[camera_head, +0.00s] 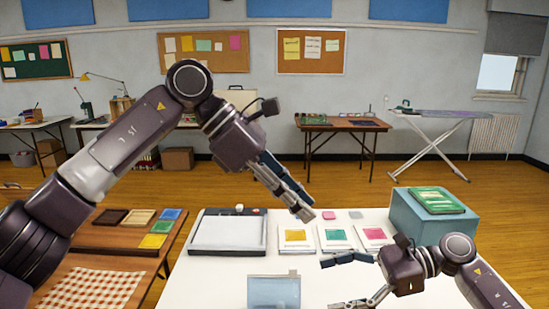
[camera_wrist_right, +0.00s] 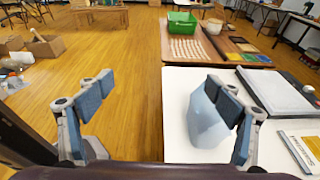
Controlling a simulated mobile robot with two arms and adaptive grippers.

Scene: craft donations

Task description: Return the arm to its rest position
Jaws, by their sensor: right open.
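My left arm reaches in from the left in the head view. Its gripper (camera_head: 300,203) hangs above the far side of the white table (camera_head: 215,280), with the fingers close together. Whether they are shut cannot be told, and I see nothing clearly held. My right gripper (camera_head: 345,281) is low at the front right, over the white table, with its fingers spread and nothing between them. In the right wrist view its two fingers (camera_wrist_right: 160,100) stand wide apart. A pale blue object (camera_head: 273,292) stands at the table's front; it also shows behind the right-hand finger (camera_wrist_right: 205,122).
A grey-white tray (camera_head: 228,233) and several cards, including a green one (camera_head: 335,236), lie on the table. A blue box (camera_head: 428,221) bearing a green item (camera_head: 436,200) stands at the right. A wooden table (camera_head: 115,235) with a checked cloth (camera_head: 90,287) is at the left.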

